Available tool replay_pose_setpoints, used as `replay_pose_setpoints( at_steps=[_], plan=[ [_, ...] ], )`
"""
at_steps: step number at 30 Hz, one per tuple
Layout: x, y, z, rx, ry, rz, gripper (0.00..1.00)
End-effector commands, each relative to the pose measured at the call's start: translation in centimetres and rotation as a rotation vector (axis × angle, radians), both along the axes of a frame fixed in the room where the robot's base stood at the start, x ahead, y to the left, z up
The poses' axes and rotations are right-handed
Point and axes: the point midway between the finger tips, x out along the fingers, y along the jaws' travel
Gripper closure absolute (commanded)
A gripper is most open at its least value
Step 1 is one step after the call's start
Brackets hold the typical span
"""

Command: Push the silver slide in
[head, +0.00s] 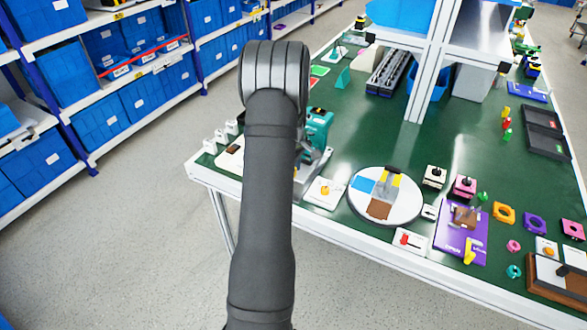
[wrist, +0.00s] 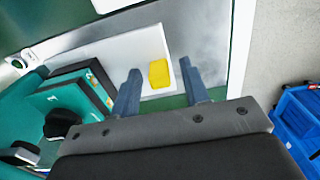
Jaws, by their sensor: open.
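A yellow block (wrist: 158,73) on a white panel (wrist: 125,52) lies just beyond the fingertips. A smooth silver-grey surface (wrist: 203,42) lies beyond and to the right of the panel; I cannot tell whether it is the silver slide. In the head view my arm hides most of the gripper. A grey metal part (head: 313,165) shows beside the arm, under a teal machine (head: 316,128); I cannot tell what it belongs to.
The teal body with black knobs (wrist: 60,118) is close at the left in the wrist view. The green table (head: 330,235) carries a round white plate (head: 410,206), a purple board (head: 449,243) and several small fixtures. Blue bins (head: 102,122) fill the shelves at left.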

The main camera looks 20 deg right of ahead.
Motion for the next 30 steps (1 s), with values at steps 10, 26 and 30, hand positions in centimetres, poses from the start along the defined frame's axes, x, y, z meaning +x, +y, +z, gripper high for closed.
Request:
replay_pose_setpoints(
  at_steps=[10,26,30],
  plan=[
    [0.0,0.0,0.0,0.0,0.0,0.0,0.8],
    [2.0,-1.9,0.0,-0.001,-0.001,-0.002,1.0],
    [2.5,-2.5,0.0,-0.002,-0.001,-0.001,1.0]
  ],
)
